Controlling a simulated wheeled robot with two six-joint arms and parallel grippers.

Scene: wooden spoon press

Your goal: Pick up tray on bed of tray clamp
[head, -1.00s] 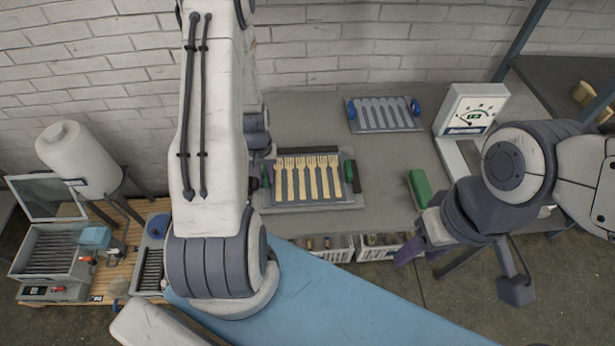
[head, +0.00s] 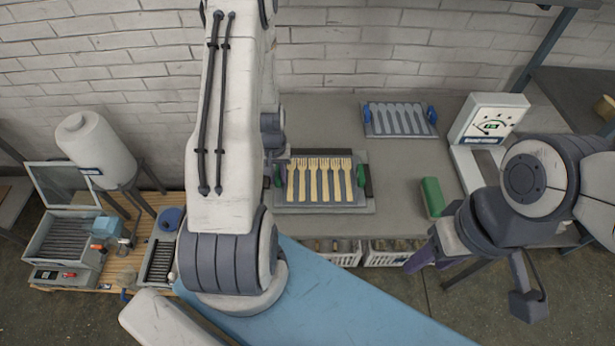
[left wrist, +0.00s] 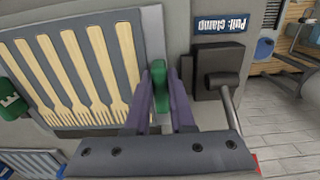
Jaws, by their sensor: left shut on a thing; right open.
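The dark grey tray (head: 319,204) holds several pale wooden forks (head: 325,180) and lies on the grey bed of the tray clamp (head: 300,210). In the left wrist view the tray (left wrist: 139,45) has a green handle (left wrist: 158,72) on its right. The purple fingers of my left gripper (left wrist: 160,84) are shut on that handle. In the head view my left arm hides most of this gripper. My right gripper (head: 424,257) is open and empty at the bench's front edge, apart from the tray. Dark clamp parts (left wrist: 218,80) stand beside the held handle under a "Pull: clamp" label.
A second tray with blue handles (head: 400,119) lies at the back of the bench. A green block (head: 432,197) and a dial gauge (head: 490,120) stand to the right. White baskets (head: 392,254) sit below the front edge. Bare bench lies right of the clamp.

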